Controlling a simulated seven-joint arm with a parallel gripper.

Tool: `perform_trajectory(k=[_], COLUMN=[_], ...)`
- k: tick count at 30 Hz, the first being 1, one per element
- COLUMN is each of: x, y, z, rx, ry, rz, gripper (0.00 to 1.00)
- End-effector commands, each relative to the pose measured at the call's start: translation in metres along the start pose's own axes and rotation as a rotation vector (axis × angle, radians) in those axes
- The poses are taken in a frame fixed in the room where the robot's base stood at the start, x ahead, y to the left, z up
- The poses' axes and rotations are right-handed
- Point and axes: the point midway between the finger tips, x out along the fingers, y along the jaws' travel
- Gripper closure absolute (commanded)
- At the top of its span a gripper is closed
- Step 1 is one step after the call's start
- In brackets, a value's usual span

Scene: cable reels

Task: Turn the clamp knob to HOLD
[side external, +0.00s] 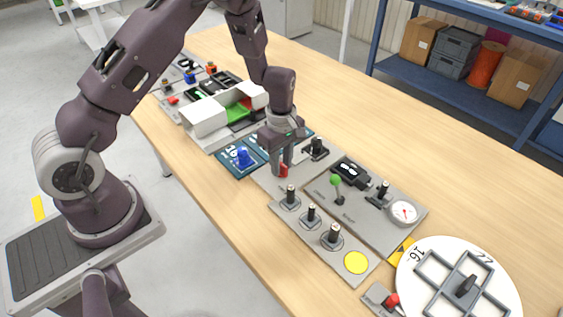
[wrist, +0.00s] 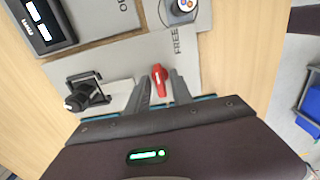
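A red knob (wrist: 160,79) sits on a grey plate, with the printed word FREE to its right in the wrist view. I take it to be the clamp knob; no HOLD label is readable. In the side view the red knob (side external: 283,170) shows low beside my fingers and is partly hidden. My gripper (wrist: 162,86) points down with one finger on each side of the knob. The fingers look apart, with narrow gaps to the knob; contact cannot be told. In the side view my gripper (side external: 282,163) is low over the plate.
A black clamp-like fixture (wrist: 84,92) stands left of the knob in the wrist view.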

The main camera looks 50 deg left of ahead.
Motion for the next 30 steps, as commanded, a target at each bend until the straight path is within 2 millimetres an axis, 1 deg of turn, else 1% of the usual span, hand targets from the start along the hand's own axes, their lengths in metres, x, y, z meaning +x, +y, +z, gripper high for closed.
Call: perform_trajectory(k=[5, 6, 8, 9, 10, 14, 16, 17, 18, 21, 22, 24, 25, 30], x=[0.0001, 0.0, 0.0, 0.0, -0.0001, -0.0001, -0.0001, 0.0, 0.0, -0.0002, -0.0002, -0.0003, -0.0004, -0.0005], y=[0.0002, 0.0001, 0.0001, 0.0001, 0.0001, 0.0001, -0.0005, -0.0008, -0.0007, -0.0005, -0.0003, -0.0001, -0.0001, 0.0003], z=[0.0, 0.0, 0.0, 0.0, 0.0, 0.0001, 0.0004, 0.0009, 0.0012, 0.0008, 0.0007, 0.0003, 0.0001, 0.0], rx=[0.0, 0.0, 0.0, 0.0, 0.0, -0.008, -0.141, -0.254, -0.432, -0.817, -0.898, -1.018, -1.041, -1.053], ry=[0.0, 0.0, 0.0, 0.0, 0.0, 0.0, 0.001, 0.002, 0.003, 0.002, 0.003, 0.001, 0.001, -0.001], rz=[0.0, 0.0, 0.0, 0.0, 0.0, 0.0, -0.001, -0.002, -0.001, 0.0, 0.001, 0.001, 0.0, 0.0], gripper=[0.73, 0.77, 0.88, 0.96, 1.0, 1.0, 1.0, 1.0, 1.0, 1.0, 1.0, 1.0, 1.0, 1.0])
